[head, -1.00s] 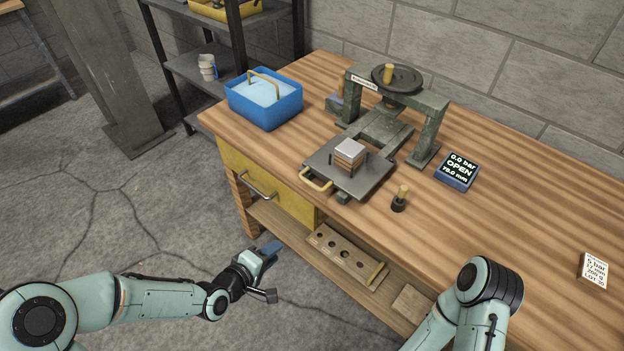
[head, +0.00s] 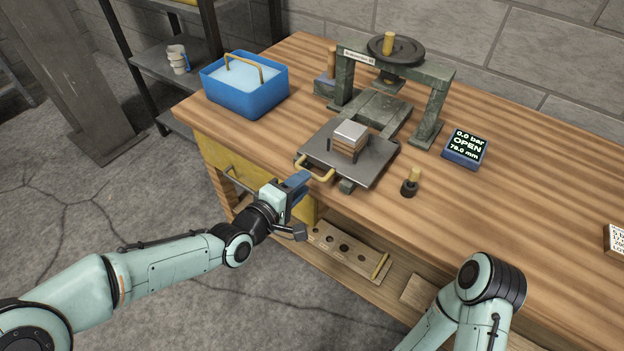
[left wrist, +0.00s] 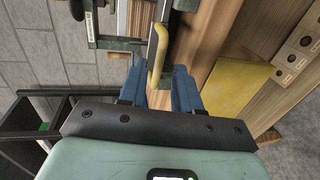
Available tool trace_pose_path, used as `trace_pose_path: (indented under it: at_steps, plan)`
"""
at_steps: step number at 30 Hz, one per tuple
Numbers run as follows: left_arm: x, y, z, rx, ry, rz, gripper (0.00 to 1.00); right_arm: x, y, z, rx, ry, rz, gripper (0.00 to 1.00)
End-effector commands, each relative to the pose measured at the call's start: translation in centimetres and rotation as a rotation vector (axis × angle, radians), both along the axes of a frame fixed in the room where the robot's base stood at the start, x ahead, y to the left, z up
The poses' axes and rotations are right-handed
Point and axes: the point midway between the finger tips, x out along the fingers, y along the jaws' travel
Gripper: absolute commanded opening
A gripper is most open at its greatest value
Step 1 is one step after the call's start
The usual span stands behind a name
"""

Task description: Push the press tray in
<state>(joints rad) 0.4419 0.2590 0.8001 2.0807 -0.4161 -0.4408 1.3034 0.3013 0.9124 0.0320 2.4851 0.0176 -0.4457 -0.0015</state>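The press tray (head: 375,168), a dark flat plate, sticks out in front of the green press frame (head: 432,110). A wood stack with a pale metal block (head: 350,133) on top sits on it. Its yellow handle (head: 318,176) is at the front edge; it also shows in the left wrist view (left wrist: 158,50). My left gripper (head: 297,182) is at the handle's left side, by the bench edge. In the left wrist view its blue fingers (left wrist: 163,85) are apart, with the handle appearing between them; contact is unclear. My right gripper is out of view.
The workbench (head: 530,220) carries a blue tub (head: 245,88) at left, a display (head: 465,148) reading OPEN, 0.0 bar, and a small black-based knob (head: 410,183) right of the tray.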

Motion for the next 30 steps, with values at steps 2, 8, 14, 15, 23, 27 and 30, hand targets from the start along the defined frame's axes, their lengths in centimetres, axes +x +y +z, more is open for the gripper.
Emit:
trace_pose_path:
  at_steps: [2,8,14,15,23,27,30]
  plan:
    - [1.1,-1.0,-0.4,-0.004,0.001,-0.003,0.33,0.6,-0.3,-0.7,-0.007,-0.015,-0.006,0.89]
    - [3.2,-2.4,-0.9,-0.002,0.000,-0.002,0.33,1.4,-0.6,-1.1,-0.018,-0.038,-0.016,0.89]
    - [4.1,-3.0,-1.1,0.001,0.000,0.000,0.33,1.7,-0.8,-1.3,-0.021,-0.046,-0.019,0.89]
    - [4.1,-3.0,-1.1,0.001,0.000,0.000,0.33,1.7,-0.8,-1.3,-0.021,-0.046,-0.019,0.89]
    - [4.1,-3.0,-1.1,0.002,0.000,0.001,0.23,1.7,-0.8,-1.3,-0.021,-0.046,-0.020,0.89]
    - [4.1,-3.0,-1.1,0.002,0.000,0.001,0.00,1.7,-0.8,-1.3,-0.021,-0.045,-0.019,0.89]
    - [4.1,-3.0,-1.1,0.002,0.000,0.001,0.00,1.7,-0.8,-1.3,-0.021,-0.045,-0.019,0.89]
